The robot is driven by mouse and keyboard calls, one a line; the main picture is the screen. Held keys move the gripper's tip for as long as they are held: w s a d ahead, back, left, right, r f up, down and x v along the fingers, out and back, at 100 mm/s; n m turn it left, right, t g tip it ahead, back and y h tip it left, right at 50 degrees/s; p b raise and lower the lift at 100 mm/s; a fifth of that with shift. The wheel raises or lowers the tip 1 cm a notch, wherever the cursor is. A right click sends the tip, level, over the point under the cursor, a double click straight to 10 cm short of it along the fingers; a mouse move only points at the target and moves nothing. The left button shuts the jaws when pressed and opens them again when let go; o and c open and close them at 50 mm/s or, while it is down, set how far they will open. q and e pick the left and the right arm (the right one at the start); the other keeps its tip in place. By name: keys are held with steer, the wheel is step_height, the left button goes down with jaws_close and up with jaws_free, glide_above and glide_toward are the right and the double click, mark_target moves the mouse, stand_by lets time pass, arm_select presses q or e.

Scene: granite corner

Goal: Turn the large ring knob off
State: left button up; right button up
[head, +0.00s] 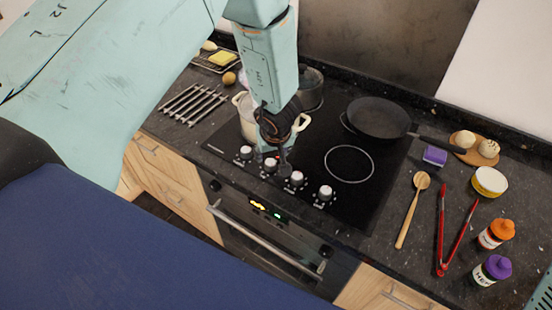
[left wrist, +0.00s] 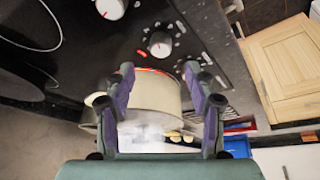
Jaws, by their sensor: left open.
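A row of several white knobs runs along the front of the black cooktop (head: 318,205); from left to right I see a first knob (head: 246,152), a second knob (head: 270,164), a third knob (head: 296,178) and a rightmost knob (head: 325,192). I cannot tell which serves the large ring. In the left wrist view a knob (left wrist: 161,45) has a red light beside it, and another knob (left wrist: 110,7) is at the top edge.
A cream pot (left wrist: 155,98) stands behind the knobs on a ring glowing red. A black pan (head: 378,117) is at the back right. The bare ring (head: 349,163) is clear. A wooden spoon (head: 412,210), red tongs (head: 452,235) and bottles (head: 497,233) lie or stand to the right.

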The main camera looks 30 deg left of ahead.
mark_target(270, 163)
arm_select(q)
steer(key=x, duration=0.6)
steer(key=shift+a+f, duration=0.1)
steer(key=shift+f, duration=0.25)
steer(key=shift+w+a+f, duration=0.2)
steer(key=shift+w+f, duration=0.05)
steer(key=shift+f, duration=0.3)
steer(key=shift+c, duration=0.2)
steer(key=c, duration=1.1)
